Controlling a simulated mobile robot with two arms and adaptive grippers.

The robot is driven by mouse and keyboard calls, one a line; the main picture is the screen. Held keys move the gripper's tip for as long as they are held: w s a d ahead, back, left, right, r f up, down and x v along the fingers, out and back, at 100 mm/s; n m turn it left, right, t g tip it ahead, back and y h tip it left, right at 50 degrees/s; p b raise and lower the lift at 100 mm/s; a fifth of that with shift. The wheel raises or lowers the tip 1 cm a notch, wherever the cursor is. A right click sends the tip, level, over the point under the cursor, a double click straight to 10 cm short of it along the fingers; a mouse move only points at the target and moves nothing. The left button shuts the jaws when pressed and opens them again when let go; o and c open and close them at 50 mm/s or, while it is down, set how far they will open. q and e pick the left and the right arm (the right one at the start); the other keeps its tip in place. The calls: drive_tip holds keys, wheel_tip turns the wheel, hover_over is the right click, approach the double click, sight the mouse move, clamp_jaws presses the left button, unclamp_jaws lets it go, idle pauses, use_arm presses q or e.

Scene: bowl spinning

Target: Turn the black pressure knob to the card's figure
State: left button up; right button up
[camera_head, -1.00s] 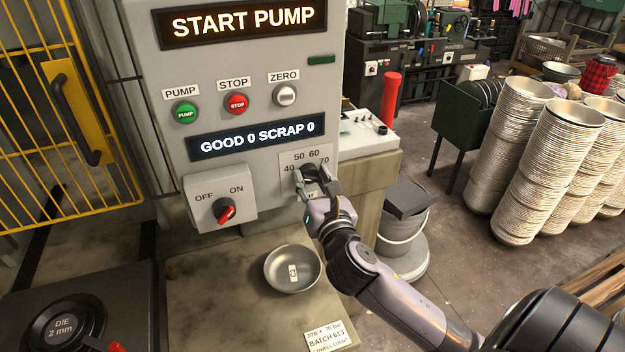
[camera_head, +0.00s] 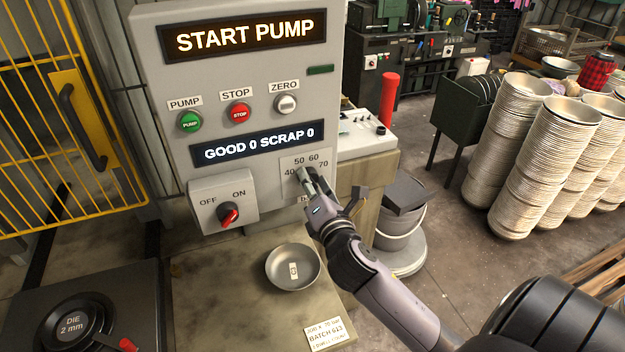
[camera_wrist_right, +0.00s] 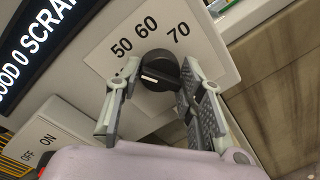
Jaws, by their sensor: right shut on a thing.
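The black pressure knob (camera_wrist_right: 157,72) sits on a pale dial plate (camera_head: 319,160) marked 50, 60 and 70, with 40 also showing in the head view. Its white pointer line shows in the right wrist view, on the knob's left part; I cannot tell which figure it marks. My right gripper (camera_head: 308,180) is shut on the knob, with one finger on each side in the wrist view (camera_wrist_right: 150,90). The fingers hide most of the knob in the head view. The card (camera_head: 327,334) lies on the bench and reads "70 bar", "BATCH 613". My left gripper is not in view.
The panel display (camera_head: 244,34) reads START PUMP. Below are the green pump button (camera_head: 190,121), red stop button (camera_head: 239,112) and zero button (camera_head: 286,104). A red OFF/ON switch (camera_head: 228,214) is at the left. A metal bowl (camera_head: 293,267) stands on the bench.

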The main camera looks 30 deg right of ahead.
drive_tip(key=shift+m, duration=0.6)
drive_tip(key=o, duration=1.2)
drive_tip(key=shift+c, duration=0.2)
drive_tip(key=v, duration=1.2)
